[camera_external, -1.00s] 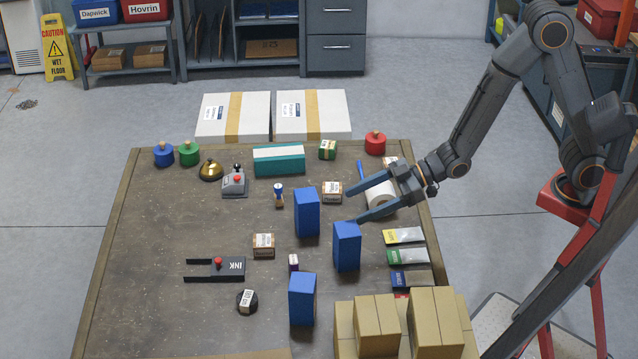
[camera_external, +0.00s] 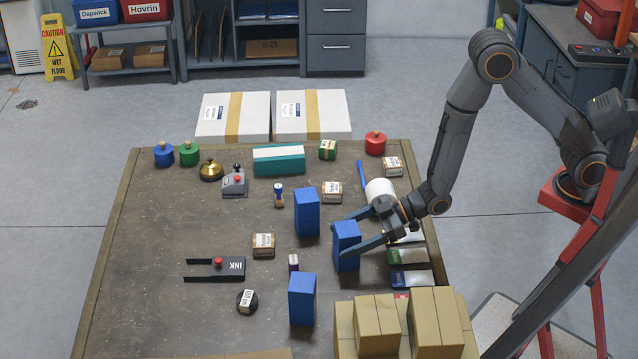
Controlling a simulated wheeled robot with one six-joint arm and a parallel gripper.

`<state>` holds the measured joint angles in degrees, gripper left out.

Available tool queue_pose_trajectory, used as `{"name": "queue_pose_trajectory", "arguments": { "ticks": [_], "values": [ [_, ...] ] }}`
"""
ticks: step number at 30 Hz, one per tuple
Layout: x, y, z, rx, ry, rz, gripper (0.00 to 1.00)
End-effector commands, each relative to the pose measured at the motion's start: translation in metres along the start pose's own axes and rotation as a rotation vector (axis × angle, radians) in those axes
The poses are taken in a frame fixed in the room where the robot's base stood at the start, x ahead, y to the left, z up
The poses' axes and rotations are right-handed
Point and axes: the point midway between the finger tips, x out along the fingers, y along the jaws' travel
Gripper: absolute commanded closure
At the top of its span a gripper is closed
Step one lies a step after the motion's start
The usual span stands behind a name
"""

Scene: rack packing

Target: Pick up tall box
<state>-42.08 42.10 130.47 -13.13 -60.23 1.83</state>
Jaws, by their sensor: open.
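Three tall blue boxes stand upright on the table. One tall box (camera_external: 345,236) is at my gripper (camera_external: 337,235), which comes in from the right with its fingers apart. One finger passes behind the box near its top and the other crosses its front side. I cannot tell whether either finger touches it. A second tall box (camera_external: 307,212) stands just up and left of the gripper, close to the far fingertip. The third tall box (camera_external: 302,299) stands nearer the front, apart from the gripper.
Stacked cardboard boxes (camera_external: 377,325) stand at the front right. A white roll (camera_external: 380,191) and several flat packets (camera_external: 410,280) lie on the right side. A small labelled box (camera_external: 332,192) lies behind the tall boxes. The table's left front (camera_external: 140,310) is clear.

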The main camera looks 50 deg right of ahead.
Motion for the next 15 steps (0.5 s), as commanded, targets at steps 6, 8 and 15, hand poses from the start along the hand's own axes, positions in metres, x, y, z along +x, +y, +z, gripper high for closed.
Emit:
{"name": "queue_pose_trajectory", "arguments": {
  "ticks": [6,8,15],
  "values": [
    [0.029,-0.002,-0.002,0.0,0.0,0.0,0.27],
    [0.035,-0.002,-0.002,0.0,0.0,0.0,0.27],
    [0.039,-0.002,-0.002,0.0,0.0,0.0,0.27]
  ]
}}
